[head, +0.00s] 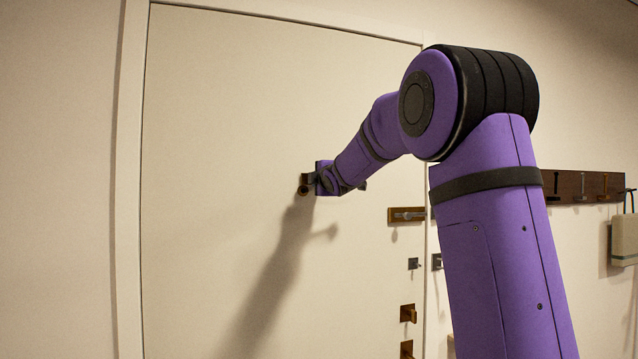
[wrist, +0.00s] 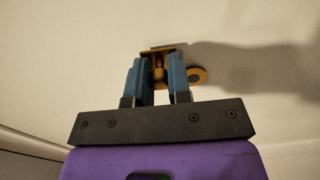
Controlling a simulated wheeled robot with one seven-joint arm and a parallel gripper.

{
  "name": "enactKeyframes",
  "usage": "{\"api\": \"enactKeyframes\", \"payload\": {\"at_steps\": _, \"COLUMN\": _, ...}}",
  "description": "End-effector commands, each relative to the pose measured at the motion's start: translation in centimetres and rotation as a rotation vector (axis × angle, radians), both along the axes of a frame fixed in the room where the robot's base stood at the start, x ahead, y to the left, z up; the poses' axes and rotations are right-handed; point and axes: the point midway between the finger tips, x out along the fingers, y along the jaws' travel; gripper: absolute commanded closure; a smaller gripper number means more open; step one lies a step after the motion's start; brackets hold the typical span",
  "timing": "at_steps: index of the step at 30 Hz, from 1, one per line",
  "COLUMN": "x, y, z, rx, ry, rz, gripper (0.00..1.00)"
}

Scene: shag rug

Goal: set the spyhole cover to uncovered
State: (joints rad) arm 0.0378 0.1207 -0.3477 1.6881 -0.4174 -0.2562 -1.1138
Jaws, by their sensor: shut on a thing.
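The spyhole cover (wrist: 157,52) is a small brass-coloured piece on the pale door, seen in the wrist view. My gripper (wrist: 156,66) has its two blue fingers on either side of the cover's tab and is shut on it. A round brass ring with a dark centre (wrist: 197,75), seemingly the spyhole, shows just right of the fingers; its centre looks exposed. In the head view my gripper (head: 309,183) is at the door's middle, and my wrist hides most of the cover there.
The door (head: 220,120) is closed. A brown bolt plate (head: 407,214), a small dark lock plate (head: 413,263) and brown fittings (head: 408,313) sit lower right on it. A hook rail (head: 590,186) and a hanging pale bag (head: 624,238) are on the right wall.

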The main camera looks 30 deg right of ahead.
Motion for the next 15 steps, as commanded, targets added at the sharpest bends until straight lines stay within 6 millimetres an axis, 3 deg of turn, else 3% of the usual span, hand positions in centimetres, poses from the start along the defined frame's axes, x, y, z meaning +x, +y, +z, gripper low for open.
{"api": "enactKeyframes", "payload": {"at_steps": 15, "x": 0.02, "y": 0.07, "z": 0.24, "rx": -0.044, "ry": 0.012, "rz": 0.001, "gripper": 1.0}}
